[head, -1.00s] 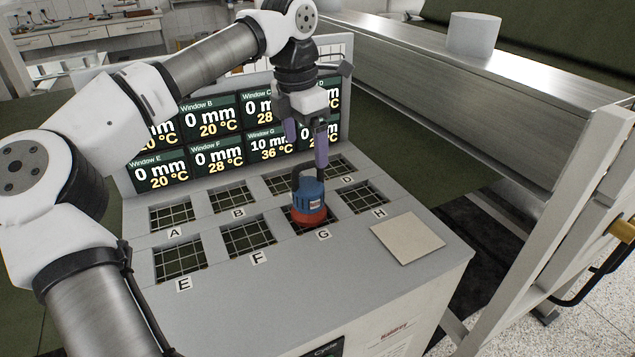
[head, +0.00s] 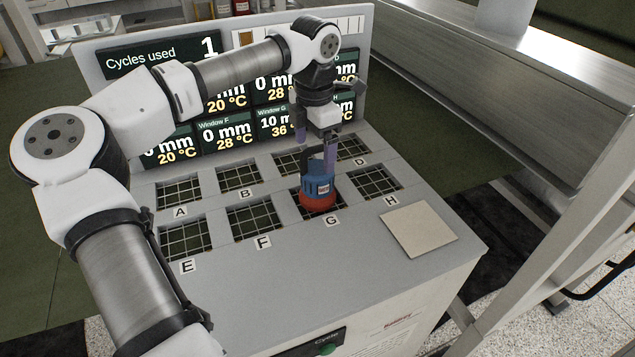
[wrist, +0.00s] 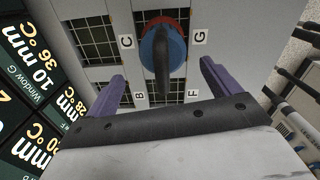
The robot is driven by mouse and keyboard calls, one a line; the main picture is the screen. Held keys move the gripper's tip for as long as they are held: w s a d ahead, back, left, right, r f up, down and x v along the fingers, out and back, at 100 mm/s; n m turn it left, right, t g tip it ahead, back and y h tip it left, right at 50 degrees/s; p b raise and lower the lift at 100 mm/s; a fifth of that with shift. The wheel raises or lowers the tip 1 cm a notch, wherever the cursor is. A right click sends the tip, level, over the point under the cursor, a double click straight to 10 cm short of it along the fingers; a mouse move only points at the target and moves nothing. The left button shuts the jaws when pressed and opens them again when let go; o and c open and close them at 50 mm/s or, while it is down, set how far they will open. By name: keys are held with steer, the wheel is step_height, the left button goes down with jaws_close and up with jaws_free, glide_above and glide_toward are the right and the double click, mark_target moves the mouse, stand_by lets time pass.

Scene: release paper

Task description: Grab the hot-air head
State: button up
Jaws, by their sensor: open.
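The hot-air head (head: 318,192) has a blue body, a red base and a dark upright handle. It stands upright on the grid window G. In the wrist view the hot-air head (wrist: 163,48) shows with its dark handle reaching toward me, between the lines of the two fingers. My gripper (head: 315,152) is open, with purple fingers, just above the head and around the level of its handle. In the wrist view my gripper (wrist: 162,85) has one finger on each side, apart from the handle. Contact is not visible.
The grey panel (head: 270,285) has several lettered grid windows. A beige square pad (head: 418,229) lies right of window G. A display board (head: 150,58) stands behind, reading "Cycles used 1" and 10 mm, 36 °C for Window G. A metal beam (head: 540,85) runs at right.

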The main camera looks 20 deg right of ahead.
mark_target(318, 167)
steer(key=f, duration=0.1)
steer(key=f+p, duration=0.1)
steer(key=f, duration=0.1)
steer(key=f+p, duration=0.1)
steer(key=shift+s+d+f, duration=0.15)
steer(key=shift+s+d, duration=0.05)
steer(key=shift+d, duration=0.15)
steer(key=shift+f, duration=0.5)
steer(key=shift+r, duration=0.15)
jaws_close()
